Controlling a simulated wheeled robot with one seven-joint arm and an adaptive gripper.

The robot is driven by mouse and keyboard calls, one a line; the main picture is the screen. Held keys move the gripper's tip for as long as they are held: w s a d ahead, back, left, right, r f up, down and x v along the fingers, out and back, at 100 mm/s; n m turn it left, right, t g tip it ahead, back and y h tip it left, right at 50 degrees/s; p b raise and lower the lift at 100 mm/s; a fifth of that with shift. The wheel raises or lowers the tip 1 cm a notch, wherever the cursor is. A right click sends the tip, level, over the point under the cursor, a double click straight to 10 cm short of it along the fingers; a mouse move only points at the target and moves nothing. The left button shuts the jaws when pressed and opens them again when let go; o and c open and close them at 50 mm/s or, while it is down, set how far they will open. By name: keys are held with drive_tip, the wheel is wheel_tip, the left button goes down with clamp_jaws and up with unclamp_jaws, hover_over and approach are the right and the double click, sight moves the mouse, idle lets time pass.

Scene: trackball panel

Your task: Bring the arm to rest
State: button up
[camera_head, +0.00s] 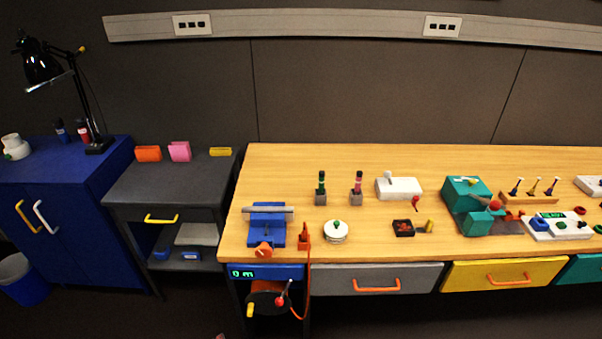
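My arm and gripper do not show clearly in the head view, so I cannot see whether the gripper is open or shut. The wooden workbench (290,170) fills the middle and right. A white box with a grey ball-like knob (399,188) sits at the middle of the bench, with a small red part at its front. A round white device with a green top (336,232) stands near the front edge.
A blue vise-like tool (266,229) and a teal machine (467,203) stand on the bench. Drawers (376,280) run below its front edge. A dark side table (170,183) and a blue cabinet (60,190) with a lamp (42,68) stand at left. Bare wood lies between the devices.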

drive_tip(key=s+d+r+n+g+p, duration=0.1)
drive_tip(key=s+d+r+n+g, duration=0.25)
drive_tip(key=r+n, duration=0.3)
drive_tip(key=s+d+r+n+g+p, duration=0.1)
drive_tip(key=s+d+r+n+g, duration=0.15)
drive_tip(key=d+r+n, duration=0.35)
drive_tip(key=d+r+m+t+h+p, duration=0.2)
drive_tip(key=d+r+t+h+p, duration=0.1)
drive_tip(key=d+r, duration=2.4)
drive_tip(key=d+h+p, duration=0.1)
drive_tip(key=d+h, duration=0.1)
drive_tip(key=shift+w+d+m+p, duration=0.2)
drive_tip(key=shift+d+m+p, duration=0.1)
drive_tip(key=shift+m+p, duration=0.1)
